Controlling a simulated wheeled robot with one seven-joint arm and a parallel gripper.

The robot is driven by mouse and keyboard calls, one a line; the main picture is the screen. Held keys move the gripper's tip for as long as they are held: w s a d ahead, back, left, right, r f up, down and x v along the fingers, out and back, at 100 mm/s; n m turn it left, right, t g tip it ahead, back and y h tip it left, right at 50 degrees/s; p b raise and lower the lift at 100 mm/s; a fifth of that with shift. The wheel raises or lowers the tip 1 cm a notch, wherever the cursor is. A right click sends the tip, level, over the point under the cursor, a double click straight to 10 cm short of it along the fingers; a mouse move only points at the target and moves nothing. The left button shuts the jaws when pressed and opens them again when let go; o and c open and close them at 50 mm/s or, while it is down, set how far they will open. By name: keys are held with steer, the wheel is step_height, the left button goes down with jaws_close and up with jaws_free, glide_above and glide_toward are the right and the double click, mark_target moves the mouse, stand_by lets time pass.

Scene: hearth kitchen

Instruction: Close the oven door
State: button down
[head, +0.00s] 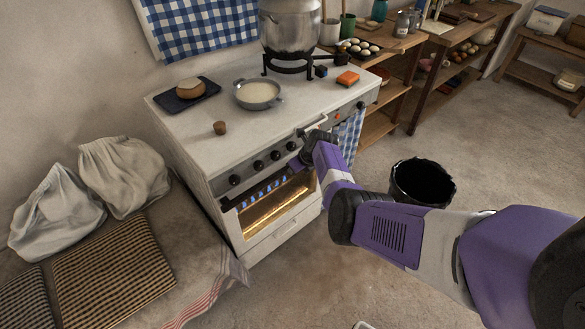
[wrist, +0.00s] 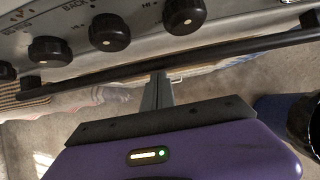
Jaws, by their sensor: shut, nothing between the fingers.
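The oven door (head: 268,210) is on the front of the white stove (head: 185,150). It stands upright, close to the oven front, with blue flames and an orange glow showing at its window. I cannot tell whether a small gap remains at its top edge. Its long dark handle bar (wrist: 225,54) runs below the black knobs in the wrist view. My gripper (wrist: 160,80) is shut and empty, with its fingertips at the middle of the bar; whether they touch it is unclear. In the head view my arm's end covers the right part of the oven front.
A checked towel (head: 346,138) hangs at the stove's right front. A black bucket (head: 421,183) stands on the floor to the right. Floor before the oven is clear.

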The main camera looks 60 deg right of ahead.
step_height(320, 180, up, 9)
steer(key=shift+s+d+p, duration=0.2)
steer(key=shift+s+p, duration=0.1)
steer(key=shift+p, duration=0.05)
steer(key=shift+f, duration=0.1)
steer(key=s+a+f+n+h, duration=0.3)
steer(key=s+a+f+n, duration=0.2)
steer(key=s+f+n, duration=0.35)
steer(key=s+a+n+t+h, duration=0.1)
steer(key=s+a+n+t, duration=0.2)
steer(key=s+a+n, duration=0.95)
steer(key=s+a+r+n+t+y+b, duration=0.1)
steer(key=s+a+r+n, duration=0.25)
steer(key=a, duration=0.25)
steer(key=s+a+r+n+t+y, duration=0.1)
steer(key=s+a+r+n+t, duration=0.15)
steer(key=a+r+n, duration=0.2)
steer(key=s+a+r+n+y+b, duration=0.1)
steer(key=s+a+r+n, duration=0.25)
steer(key=a, duration=0.35)
steer(key=s+a+r+n+t+y, duration=0.1)
steer(key=s+a+r+n, duration=0.2)
steer(key=r, duration=0.5)
steer(key=s+a+r+n+t+y, duration=0.1)
steer(key=s+a+r+n, duration=0.1)
steer(key=a+r, duration=0.3)
step_height(320, 180, up, 3)
steer(key=shift+s+f+n+t, duration=0.1)
steer(key=shift+s+n+t, duration=0.3)
steer(key=shift+n, duration=0.35)
